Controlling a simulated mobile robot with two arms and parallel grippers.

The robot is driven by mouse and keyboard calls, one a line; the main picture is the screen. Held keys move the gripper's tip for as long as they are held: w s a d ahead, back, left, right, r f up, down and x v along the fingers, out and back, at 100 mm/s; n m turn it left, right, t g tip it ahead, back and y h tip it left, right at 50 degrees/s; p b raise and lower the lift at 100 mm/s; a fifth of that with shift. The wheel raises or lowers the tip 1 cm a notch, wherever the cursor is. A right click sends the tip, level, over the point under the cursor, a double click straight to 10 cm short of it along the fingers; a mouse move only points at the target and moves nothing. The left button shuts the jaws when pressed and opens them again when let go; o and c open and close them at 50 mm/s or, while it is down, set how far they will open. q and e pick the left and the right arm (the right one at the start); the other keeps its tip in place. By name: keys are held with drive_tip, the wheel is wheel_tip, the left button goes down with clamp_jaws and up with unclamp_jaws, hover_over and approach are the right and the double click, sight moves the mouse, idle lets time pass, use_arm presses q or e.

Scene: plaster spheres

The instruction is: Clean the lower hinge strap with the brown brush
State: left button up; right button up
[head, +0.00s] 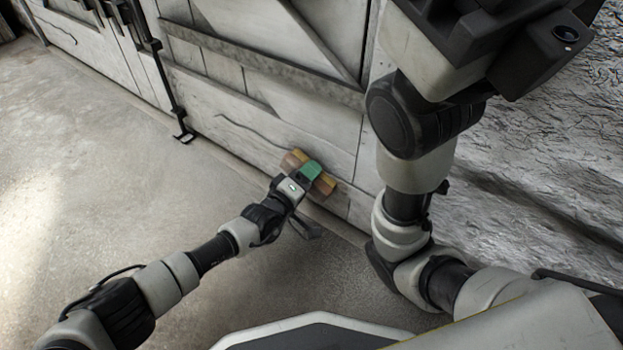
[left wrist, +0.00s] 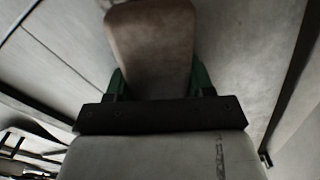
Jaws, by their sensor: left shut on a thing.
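My left gripper (head: 311,170) has green fingers and is shut on the brown brush (head: 295,159), low in front of the white plank door (head: 240,117). The brush sticks out on both sides of the fingers, at or very near the door face; I cannot tell whether it touches. In the left wrist view the brush (left wrist: 150,42) shows as a brown block between the green fingers (left wrist: 156,82). I cannot make out the lower hinge strap clearly; the brush and gripper may hide it. My right arm rises at the right, its fingertips out of view.
A grey rail (head: 270,70) crosses the door above the brush. A dark vertical rod (head: 165,85) with a foot near the floor stands at left. A rough pale wall (head: 540,150) is at right. The concrete floor (head: 90,170) at left is clear.

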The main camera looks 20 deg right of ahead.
use_arm(q)
drive_tip(key=shift+w+a+r, duration=0.3)
drive_tip(key=shift+w+a, duration=0.1)
drive_tip(key=shift+w, duration=0.2)
drive_tip(key=shift+s+d+f, duration=0.25)
drive_tip(key=shift+s+d, duration=0.2)
drive_tip(key=shift+s, duration=0.2)
drive_tip(key=shift+s+d+f+p, duration=0.3)
drive_tip(key=shift+s+d, duration=0.1)
drive_tip(key=shift+s, duration=0.1)
drive_tip(key=shift+s+d+f+p, duration=0.25)
drive_tip(key=shift+s+d, duration=0.15)
drive_tip(key=shift+s, duration=0.1)
drive_tip(key=shift+a, duration=0.1)
drive_tip(key=shift+w+a+r, duration=0.2)
drive_tip(key=shift+a, duration=0.35)
drive_tip(key=shift+w+a+r, duration=0.2)
drive_tip(key=shift+a, duration=0.35)
drive_tip(key=shift+s+a, duration=0.1)
drive_tip(key=shift+b+x, duration=0.3)
drive_tip(key=shift+x, duration=0.6)
